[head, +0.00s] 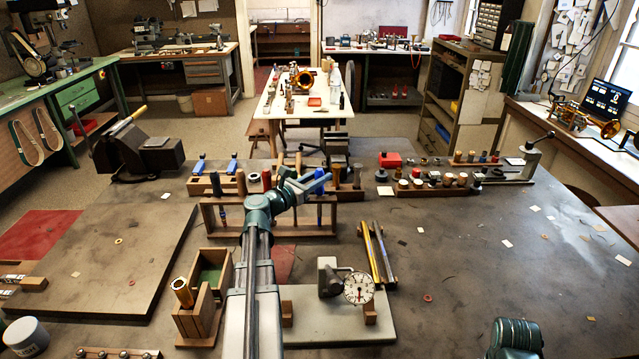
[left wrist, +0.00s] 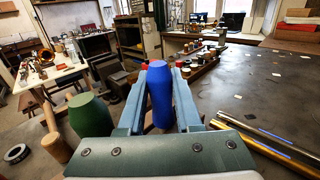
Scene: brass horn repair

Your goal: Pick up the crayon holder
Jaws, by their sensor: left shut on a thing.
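A thick blue handle, which I take to be the crayon holder, shows in the left wrist view (left wrist: 160,92) between the jaws of my left gripper (left wrist: 161,122). It stands about upright, and its lower end is hidden. In the head view my left gripper (head: 308,184) is over the wooden tool rack (head: 207,216), shut on the blue piece (head: 318,186). I cannot tell whether its lower end is still in the rack. My right gripper is not in view; only a teal part of my right arm shows at the lower right.
A green handle (left wrist: 90,115) stands close beside the gripper. Brass and dark rods (head: 378,252) lie right of the rack, near a dial gauge (head: 358,288). A wooden box (head: 212,267) stands front left.

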